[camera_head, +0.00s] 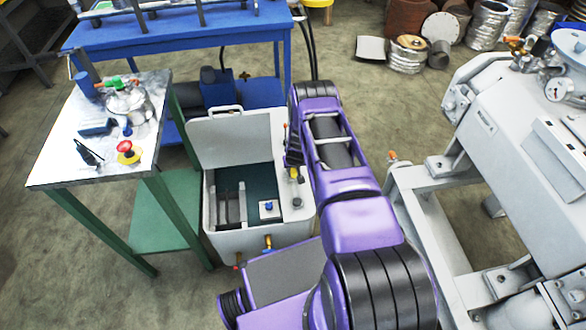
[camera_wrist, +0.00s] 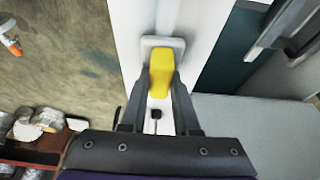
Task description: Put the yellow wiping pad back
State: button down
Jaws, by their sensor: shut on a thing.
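A yellow wiping pad (camera_wrist: 160,72) sits between the fingertips of my gripper (camera_wrist: 161,88) in the wrist view. The fingers are closed on its two sides. The pad's far end is over a pale square plate (camera_wrist: 149,43) on the white rim of the open box. I cannot tell whether the pad touches the plate. In the head view, my gripper (camera_head: 292,158) points down at the right rim of the grey-white box (camera_head: 228,245), and only a small bit of yellow shows below it.
The box's lid (camera_head: 230,138) stands open, with a dark green inside. A green-legged table (camera_head: 60,160) with small parts stands at left. A blue bench (camera_head: 180,30) is behind. A large grey machine (camera_head: 500,130) stands at right, with floor between.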

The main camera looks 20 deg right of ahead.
jog(key=shift+f+b, duration=0.2)
jog(key=shift+b, duration=0.1)
jog(key=c, duration=0.7)
grip_release()
jog(key=shift+o, duration=0.2)
jog(key=shift+r, duration=0.1)
jog(key=shift+r+p, duration=0.2)
jog(key=shift+p, duration=0.2)
jog(key=d+p+v, duration=0.1)
jog(key=p+v, duration=0.1)
jog(key=v, duration=0.9)
jog(key=shift+s+a+r, duration=0.2)
jog(key=shift+a+r, duration=0.2)
jog(key=shift+a, duration=0.1)
